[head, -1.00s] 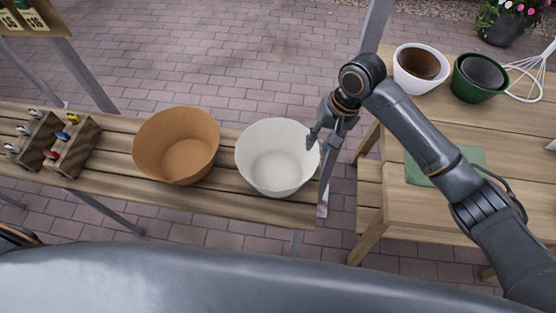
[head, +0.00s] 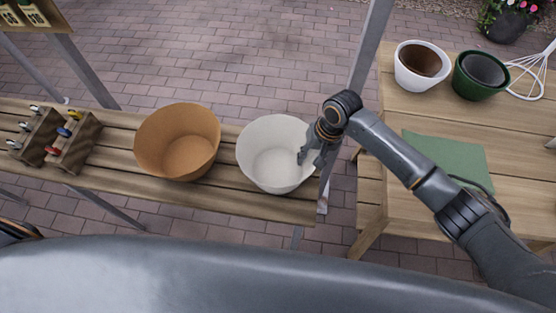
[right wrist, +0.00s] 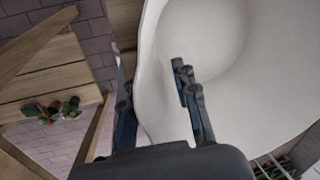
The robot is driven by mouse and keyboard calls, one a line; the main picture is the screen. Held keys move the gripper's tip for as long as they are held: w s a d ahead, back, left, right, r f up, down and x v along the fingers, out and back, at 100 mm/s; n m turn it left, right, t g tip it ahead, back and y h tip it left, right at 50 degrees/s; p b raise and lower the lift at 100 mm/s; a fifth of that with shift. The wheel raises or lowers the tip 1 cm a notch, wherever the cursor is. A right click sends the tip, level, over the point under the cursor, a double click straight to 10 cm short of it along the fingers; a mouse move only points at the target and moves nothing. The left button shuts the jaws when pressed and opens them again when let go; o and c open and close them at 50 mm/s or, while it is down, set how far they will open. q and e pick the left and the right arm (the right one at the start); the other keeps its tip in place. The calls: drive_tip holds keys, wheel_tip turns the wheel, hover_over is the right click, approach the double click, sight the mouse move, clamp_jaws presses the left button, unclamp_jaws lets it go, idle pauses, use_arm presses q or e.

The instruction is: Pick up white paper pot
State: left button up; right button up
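The white paper pot (head: 262,172) stands upright on the wooden bench, right of the brown pot. My right gripper (head: 312,156) is at the pot's right rim. In the right wrist view the white pot (right wrist: 225,60) fills the right side. There my right gripper (right wrist: 152,95) is open, with one finger over the pot's inside and the other outside its wall. The wall runs between the fingers, with a gap showing on the inner side. My left gripper does not show in the head view.
The brown pot (head: 178,142) stands close on the left on the slatted bench (head: 232,205). A grey post (head: 362,60) rises just behind my right gripper. The table (head: 400,120) on the right holds a white-rimmed pot (head: 421,66), a green pot (head: 480,75) and a green cloth (head: 455,160).

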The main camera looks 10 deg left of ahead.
clamp_jaws()
drive_tip(key=shift+r, duration=0.1)
